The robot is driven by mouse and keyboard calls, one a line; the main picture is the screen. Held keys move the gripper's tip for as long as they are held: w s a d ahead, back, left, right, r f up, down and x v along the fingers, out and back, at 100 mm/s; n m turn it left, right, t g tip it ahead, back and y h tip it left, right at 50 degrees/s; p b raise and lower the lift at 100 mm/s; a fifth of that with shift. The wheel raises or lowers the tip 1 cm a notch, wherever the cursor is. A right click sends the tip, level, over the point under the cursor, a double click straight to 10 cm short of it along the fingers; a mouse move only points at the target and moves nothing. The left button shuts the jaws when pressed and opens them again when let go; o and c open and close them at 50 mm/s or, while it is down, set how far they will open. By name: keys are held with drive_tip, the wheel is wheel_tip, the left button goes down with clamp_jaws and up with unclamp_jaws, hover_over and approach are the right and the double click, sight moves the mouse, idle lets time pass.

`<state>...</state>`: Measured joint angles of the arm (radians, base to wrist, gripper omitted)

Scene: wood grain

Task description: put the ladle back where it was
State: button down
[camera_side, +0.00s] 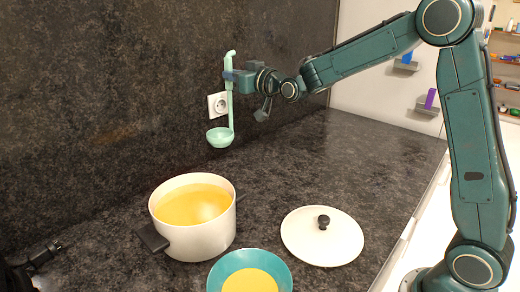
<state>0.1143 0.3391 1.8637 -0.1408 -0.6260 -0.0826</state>
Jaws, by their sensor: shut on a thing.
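A mint-green ladle (230,112) hangs upright in the air, bowl down, in front of the dark back wall. My gripper (229,76) is shut on the upper part of its handle, below the hooked top end. The ladle's bowl (220,138) is above and behind the pot, apart from it. I see no hook or holder behind the ladle; whether it touches the wall I cannot tell.
A white pot (200,240) with yellow soup stands on the dark counter (330,180). A teal bowl (284,268) with yellow soup is at the front, and a white lid (300,240) lies to the right. A wall socket (217,105) is beside the ladle.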

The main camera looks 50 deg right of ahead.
sight(232, 119)
wheel_tip(232, 119, down, 13)
idle(0.8)
drive_tip(key=shift+f, duration=0.2)
drive_tip(key=c, duration=1.4)
unclamp_jaws()
drive_tip(key=shift+c, duration=0.2)
drive_tip(key=shift+r, duration=0.15)
drive_tip(key=s, duration=1.2)
